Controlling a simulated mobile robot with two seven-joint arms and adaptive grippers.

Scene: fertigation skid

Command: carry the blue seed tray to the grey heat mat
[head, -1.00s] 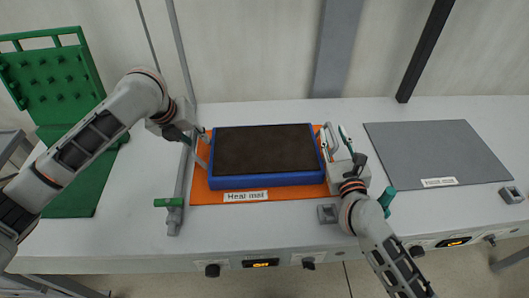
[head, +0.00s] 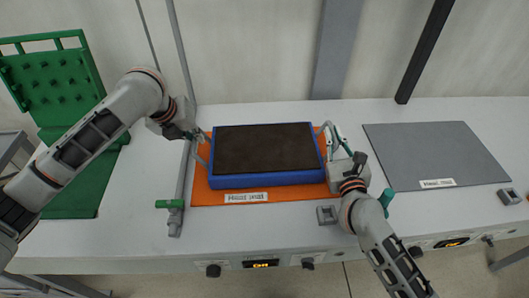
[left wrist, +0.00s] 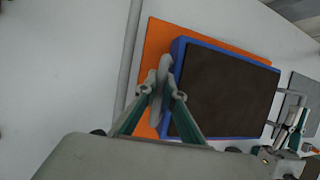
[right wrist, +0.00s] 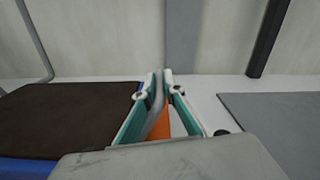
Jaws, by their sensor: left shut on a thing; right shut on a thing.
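The blue seed tray (head: 265,180), filled with dark soil, sits on an orange mat (head: 300,194) labelled as a heat mat. It has a grey handle at each end. The grey heat mat (head: 440,150) lies flat and bare to the right. My left gripper (head: 203,136) is shut on the tray's left handle, which also shows between the fingers in the left wrist view (left wrist: 164,85). My right gripper (head: 334,142) is shut on the right handle, seen between the fingers in the right wrist view (right wrist: 159,98). The fingers partly hide both handles.
A green pegged rack (head: 55,85) stands at the far left. A grey pipe with a green-handled valve (head: 172,204) runs beside the orange mat. A small grey block (head: 327,215) sits at the bench front, another (head: 509,196) right of the grey mat. White bench separates the mats.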

